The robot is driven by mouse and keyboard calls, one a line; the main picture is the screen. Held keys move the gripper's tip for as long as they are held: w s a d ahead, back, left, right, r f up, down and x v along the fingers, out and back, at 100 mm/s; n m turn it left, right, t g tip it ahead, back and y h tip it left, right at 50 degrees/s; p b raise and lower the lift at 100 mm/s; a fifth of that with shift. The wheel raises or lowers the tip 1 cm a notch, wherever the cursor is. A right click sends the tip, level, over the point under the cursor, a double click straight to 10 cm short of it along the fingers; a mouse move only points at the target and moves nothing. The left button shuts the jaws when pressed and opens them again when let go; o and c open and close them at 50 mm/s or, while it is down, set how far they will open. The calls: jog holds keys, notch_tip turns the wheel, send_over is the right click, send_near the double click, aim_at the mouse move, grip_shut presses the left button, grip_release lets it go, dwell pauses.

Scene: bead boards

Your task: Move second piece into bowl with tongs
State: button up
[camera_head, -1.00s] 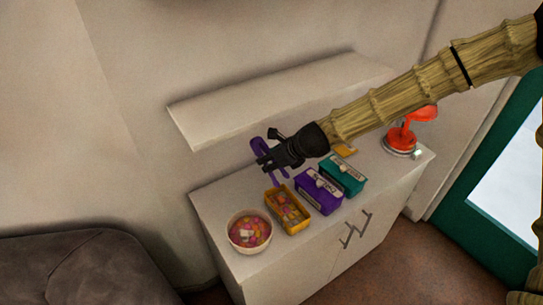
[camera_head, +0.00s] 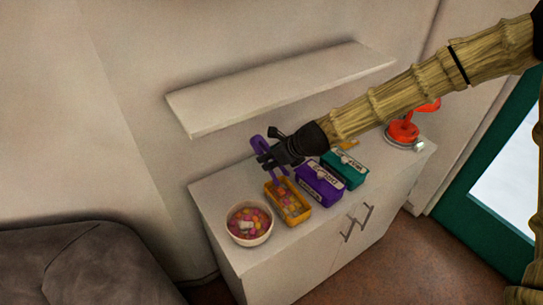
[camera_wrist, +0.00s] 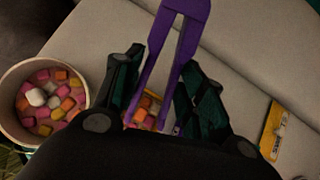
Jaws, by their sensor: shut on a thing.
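My gripper (camera_head: 264,162) is shut on the purple tongs (camera_head: 257,144), which also show between the fingers in the wrist view (camera_wrist: 184,45). The tongs point down over the yellow tray (camera_head: 298,217), which holds several coloured pieces (camera_head: 288,200). The tong tips are partly hidden, so I cannot tell whether they grip a piece. The white bowl (camera_head: 233,232) stands left of the tray and holds many pink, orange and yellow pieces with white ones on top; it also shows at the left in the wrist view (camera_wrist: 16,137).
A purple box (camera_head: 318,187) and a teal box (camera_head: 345,170) stand right of the tray. A red lamp-like object (camera_head: 402,131) is at the cabinet's right end. A white shelf (camera_head: 280,90) juts from the wall above. The cabinet top (camera_head: 215,190) behind the bowl is clear.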

jog(key=shift+f+b, duration=2.25)
jog(key=shift+f, duration=1.1)
grip_shut()
notch_tip(320, 180, up, 12)
jog(key=p, duration=0.8)
jog(key=shift+p, duration=0.35)
jog(key=shift+c, duration=1.4)
grip_release()
grip_shut()
jog(key=shift+d, duration=0.1)
